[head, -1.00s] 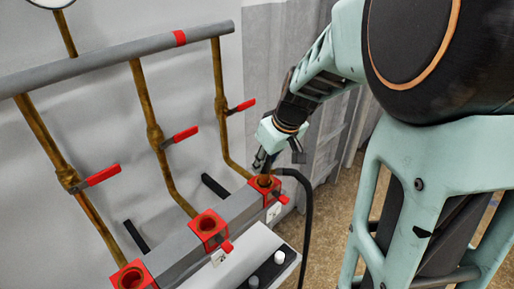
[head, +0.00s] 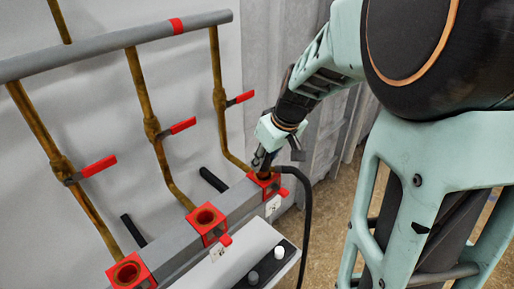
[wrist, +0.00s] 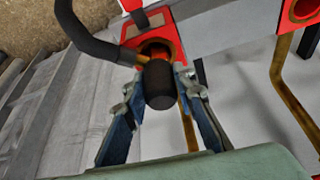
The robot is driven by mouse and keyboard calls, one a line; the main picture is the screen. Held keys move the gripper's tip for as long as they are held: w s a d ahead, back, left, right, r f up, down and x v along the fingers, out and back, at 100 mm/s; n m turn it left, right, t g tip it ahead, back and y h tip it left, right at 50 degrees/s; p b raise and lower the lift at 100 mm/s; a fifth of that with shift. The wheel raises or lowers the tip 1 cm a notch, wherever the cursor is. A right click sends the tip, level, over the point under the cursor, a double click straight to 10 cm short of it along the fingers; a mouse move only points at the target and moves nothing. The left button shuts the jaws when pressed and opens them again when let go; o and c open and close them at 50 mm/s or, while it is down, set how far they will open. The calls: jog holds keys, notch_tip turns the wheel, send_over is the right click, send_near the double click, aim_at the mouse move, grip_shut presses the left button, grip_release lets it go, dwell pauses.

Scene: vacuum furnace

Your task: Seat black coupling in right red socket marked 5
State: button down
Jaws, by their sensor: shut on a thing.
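The black coupling (wrist: 160,88) is between the two fingers of my gripper (wrist: 158,90), which is shut on it. In the wrist view its far end overlaps the lower edge of the copper opening in the right red socket (wrist: 155,46); I cannot tell whether it is inside. A black hose (wrist: 88,40) runs up to the coupling. In the head view my gripper (head: 262,160) is right at the right red socket (head: 265,182), the farthest of the row, and largely hides the coupling. The plate (head: 273,205) beside that socket is too small to read.
Two more red sockets, the middle one (head: 207,221) and the near one (head: 128,272), sit on the grey rail. Copper pipes with red lever handles (head: 183,126) rise behind. A white box (head: 232,262) with knobs stands in front. The hose (head: 307,215) hangs at right.

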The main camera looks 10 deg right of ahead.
jog(key=shift+f+b, duration=0.2)
jog(key=shift+b, duration=0.15)
dwell(0.3)
jog(key=c, duration=1.5)
grip_release()
jog(key=v, duration=0.7)
jog(key=shift+s+r, duration=0.1)
jog(key=shift+r, duration=0.15)
jog(key=shift+d+f, duration=0.1)
